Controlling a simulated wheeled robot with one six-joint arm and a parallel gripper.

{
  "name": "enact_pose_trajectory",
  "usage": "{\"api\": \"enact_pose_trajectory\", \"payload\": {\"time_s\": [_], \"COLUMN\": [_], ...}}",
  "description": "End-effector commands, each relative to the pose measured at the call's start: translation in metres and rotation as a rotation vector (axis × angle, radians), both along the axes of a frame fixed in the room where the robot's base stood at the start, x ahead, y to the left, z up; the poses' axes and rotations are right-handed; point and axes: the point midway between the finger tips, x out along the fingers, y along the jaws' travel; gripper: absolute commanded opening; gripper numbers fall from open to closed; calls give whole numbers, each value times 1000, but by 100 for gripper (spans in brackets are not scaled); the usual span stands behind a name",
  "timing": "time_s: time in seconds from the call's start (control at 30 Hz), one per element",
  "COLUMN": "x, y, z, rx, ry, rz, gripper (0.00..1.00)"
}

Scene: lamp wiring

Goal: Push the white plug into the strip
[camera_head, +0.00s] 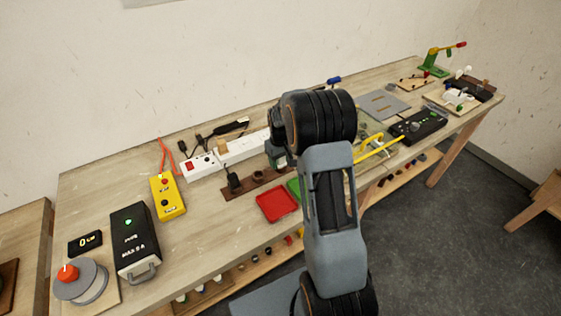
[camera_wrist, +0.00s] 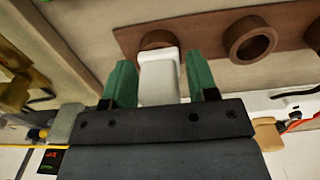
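The white plug (camera_wrist: 160,78) is between the two green fingers of my gripper (camera_wrist: 161,82) in the wrist view. The fingers appear closed on its sides. A ring of the brown rack (camera_wrist: 200,38) shows partly behind the plug's end; I cannot tell whether the plug is still inside it. In the head view my gripper (camera_head: 279,156) is low over the right end of the rack (camera_head: 238,190), partly hidden by my arm. The white strip (camera_head: 228,155) lies behind the rack, with a red switch at its left end; my arm hides its right end.
A black plug (camera_head: 233,180) stands in the rack. Black adapters (camera_head: 232,127) and cords lie behind the strip. A red tray (camera_head: 277,204) is in front, a yellow box (camera_head: 167,196) and a black power supply (camera_head: 135,240) to the left. Bare table lies between rack and yellow box.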

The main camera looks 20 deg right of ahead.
Motion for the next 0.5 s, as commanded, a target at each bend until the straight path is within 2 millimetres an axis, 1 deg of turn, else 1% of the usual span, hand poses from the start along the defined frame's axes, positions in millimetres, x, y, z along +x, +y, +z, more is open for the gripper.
{"api": "enact_pose_trajectory", "payload": {"time_s": [0.03,0.07,0.33,0.37,0.5], "x": [0,0,0,0,0], "y": [0,0,0,0,0], "z": [0,0,0,0,2], "rx": [0,0,0,0,0], "ry": [0,0,0,-1,-1], "rz": [0,0,0,0,0], "gripper": [49,46,21,19,19]}}
